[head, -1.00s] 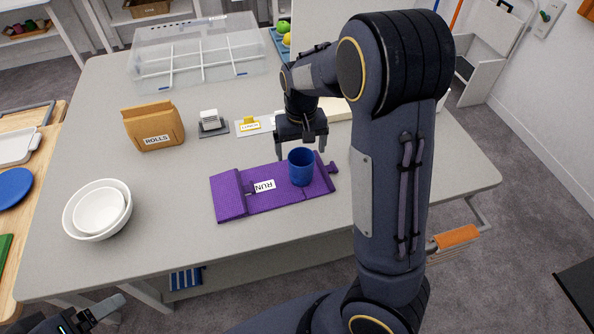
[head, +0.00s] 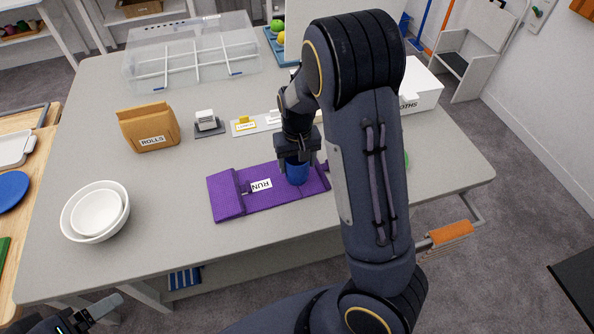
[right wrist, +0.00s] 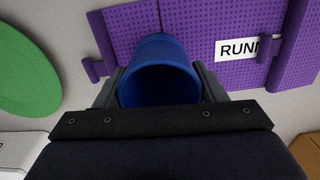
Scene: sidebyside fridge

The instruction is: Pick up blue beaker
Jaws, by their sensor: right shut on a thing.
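The blue beaker (head: 297,174) stands upright on the purple mat labelled RUN (head: 228,197). My right gripper (head: 298,160) is over it from above, its fingers on either side and shut on it. The gripper hides the beaker's upper part in the head view. In the right wrist view the beaker (right wrist: 160,72) sits between the two fingers, its open mouth facing the camera. My left gripper (head: 95,311) shows only in part at the lower left corner, away from the beaker.
White nested bowls (head: 96,211) stand at the table's left. A ROLLS bag (head: 149,128), small label stands and a clear divided box (head: 192,55) lie behind. A green disc (right wrist: 25,65) is near the mat. Bare table (head: 160,185) lies between bowls and mat.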

